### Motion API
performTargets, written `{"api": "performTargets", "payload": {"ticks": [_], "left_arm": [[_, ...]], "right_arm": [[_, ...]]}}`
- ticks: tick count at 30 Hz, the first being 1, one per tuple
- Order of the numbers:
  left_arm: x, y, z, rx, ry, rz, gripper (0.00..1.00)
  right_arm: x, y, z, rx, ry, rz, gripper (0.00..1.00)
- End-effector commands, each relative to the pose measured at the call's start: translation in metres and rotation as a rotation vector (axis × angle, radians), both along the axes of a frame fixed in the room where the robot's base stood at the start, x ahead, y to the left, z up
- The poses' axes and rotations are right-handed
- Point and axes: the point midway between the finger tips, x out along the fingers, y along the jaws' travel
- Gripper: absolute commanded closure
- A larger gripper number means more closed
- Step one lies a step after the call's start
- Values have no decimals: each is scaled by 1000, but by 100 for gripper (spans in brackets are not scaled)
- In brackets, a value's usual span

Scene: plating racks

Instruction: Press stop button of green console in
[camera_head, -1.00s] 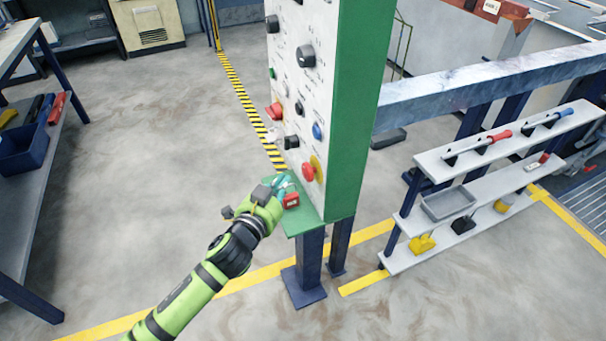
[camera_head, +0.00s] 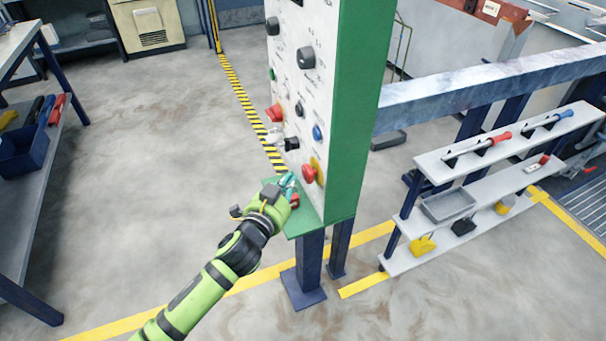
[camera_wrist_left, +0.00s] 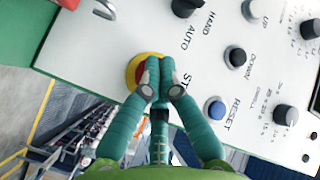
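The green console (camera_head: 350,120) has a white panel with several buttons and knobs. The red stop button (camera_head: 309,173) sits on a yellow plate low on the panel. In the left wrist view the button (camera_wrist_left: 137,74) is partly covered by my fingers, and its label is partly hidden. My left gripper (camera_head: 289,181) is just left of and slightly below the button in the head view. In the left wrist view its teal fingertips (camera_wrist_left: 160,68) are together with nothing between them, in front of the button's right side. I cannot tell if they touch it. My right gripper is not in view.
A blue RESET button (camera_wrist_left: 216,109) and black knobs are near the stop button. A small red object (camera_head: 295,200) is on the console's green ledge, partly behind my gripper. A white shelf rack (camera_head: 408,262) stands to the right.

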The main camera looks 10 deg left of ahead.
Motion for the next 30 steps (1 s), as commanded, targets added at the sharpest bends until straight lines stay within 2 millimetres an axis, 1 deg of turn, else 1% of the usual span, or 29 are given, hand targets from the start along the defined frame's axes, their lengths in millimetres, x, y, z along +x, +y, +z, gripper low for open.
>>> {"api": "performTargets", "payload": {"ticks": [20,30], "left_arm": [[0,0,0,0,0,0,100],[5,-7,0,0,0,0,100]], "right_arm": [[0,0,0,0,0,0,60],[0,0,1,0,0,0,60]]}}
